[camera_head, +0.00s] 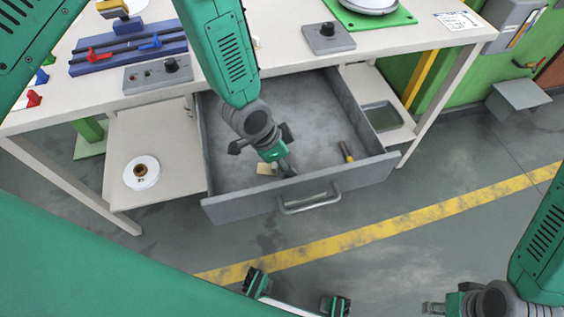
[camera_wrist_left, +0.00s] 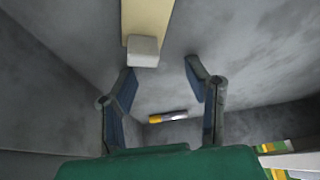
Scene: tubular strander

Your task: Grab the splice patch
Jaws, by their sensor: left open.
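My left gripper (camera_head: 280,167) reaches down into the open grey drawer (camera_head: 225,158). A small beige piece (camera_head: 266,169), which may be the splice patch, lies on the drawer floor beside its fingers. In the left wrist view, a flat beige strip (camera_wrist_left: 150,18) with a pale block (camera_wrist_left: 143,51) at its near end shows ahead of the fingers and towards the left one. The left gripper (camera_wrist_left: 162,72) is open, with nothing between its fingertips. My right gripper (camera_head: 440,306) is partly in view at the lower right, away from the drawer; its finger opening is unclear.
A yellow and dark stick-like item (camera_head: 346,151) lies in the drawer's right part and shows in the wrist view (camera_wrist_left: 168,117). The white table (camera_head: 290,55) stands above.

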